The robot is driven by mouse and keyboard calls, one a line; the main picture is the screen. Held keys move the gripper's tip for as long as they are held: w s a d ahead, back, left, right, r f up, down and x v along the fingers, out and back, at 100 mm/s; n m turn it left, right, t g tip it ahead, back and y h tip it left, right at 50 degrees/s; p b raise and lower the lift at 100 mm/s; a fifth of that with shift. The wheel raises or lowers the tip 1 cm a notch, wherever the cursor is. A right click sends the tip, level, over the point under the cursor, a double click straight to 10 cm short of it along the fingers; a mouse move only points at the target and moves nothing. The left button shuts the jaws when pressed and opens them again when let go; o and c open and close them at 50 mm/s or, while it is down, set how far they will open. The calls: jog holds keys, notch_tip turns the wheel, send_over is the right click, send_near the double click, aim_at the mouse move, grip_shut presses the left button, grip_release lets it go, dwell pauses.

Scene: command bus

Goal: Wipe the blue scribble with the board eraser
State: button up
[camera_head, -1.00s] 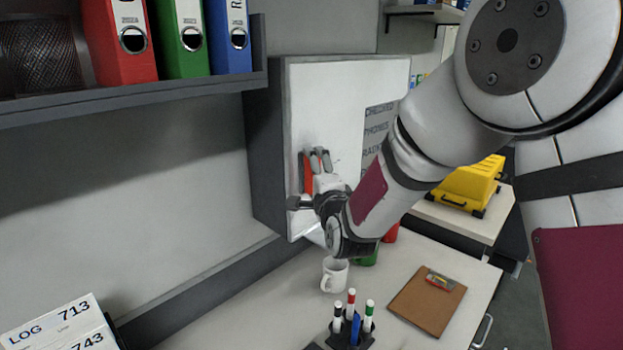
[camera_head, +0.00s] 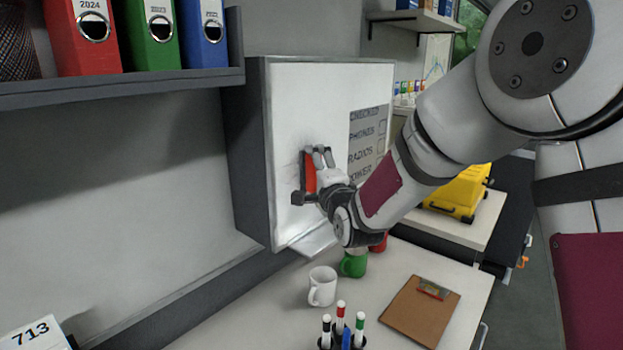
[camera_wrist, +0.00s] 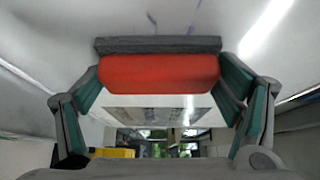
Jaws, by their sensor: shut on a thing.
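My gripper (camera_head: 313,173) is shut on the red board eraser (camera_head: 309,172), its fingers on either side of it. In the wrist view the eraser (camera_wrist: 158,73) sits between the two fingertips, with its dark grey felt (camera_wrist: 158,45) against or very near the white board. The whiteboard (camera_head: 290,110) stands upright on the front of a grey cabinet. The gripper and eraser hide part of the board. A printed checklist (camera_head: 367,140) is on the board's right side.
Below the board, the desk holds a white mug (camera_head: 321,287), a green mug (camera_head: 354,264), a red mug (camera_head: 379,243), a marker holder (camera_head: 342,340) and a brown clipboard (camera_head: 421,312). A shelf (camera_head: 120,91) with binders juts out at upper left.

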aim_at(335, 157)
jog(key=shift+w+d+b, duration=0.8)
jog(key=shift+w+d, duration=0.3)
jog(key=shift+w, duration=0.3)
jog(key=shift+w+d+b, duration=0.8)
jog(key=shift+w+d, duration=0.3)
jog(key=shift+w, duration=0.35)
jog(key=shift+w+d+b, duration=0.8)
jog(key=shift+w+d, duration=0.3)
jog(key=shift+w, duration=0.3)
jog(key=shift+o, duration=0.2)
jog(key=shift+a, duration=0.15)
jog(key=shift+s+a, duration=0.2)
jog(key=shift+c, duration=0.2)
jog(key=shift+s+a, duration=1.15)
jog(key=shift+s, duration=0.4)
jog(key=shift+s+a, duration=1.2)
jog(key=shift+s, duration=0.3)
jog(key=shift+s+a, duration=1.15)
jog(key=shift+s, duration=0.4)
jog(key=shift+s+a+b, duration=0.25)
jog(key=shift+s+a, duration=0.6)
jog(key=shift+s, duration=0.35)
jog(key=shift+s+a+b, duration=0.2)
jog(key=shift+s+a, duration=0.65)
jog(key=shift+s, duration=0.3)
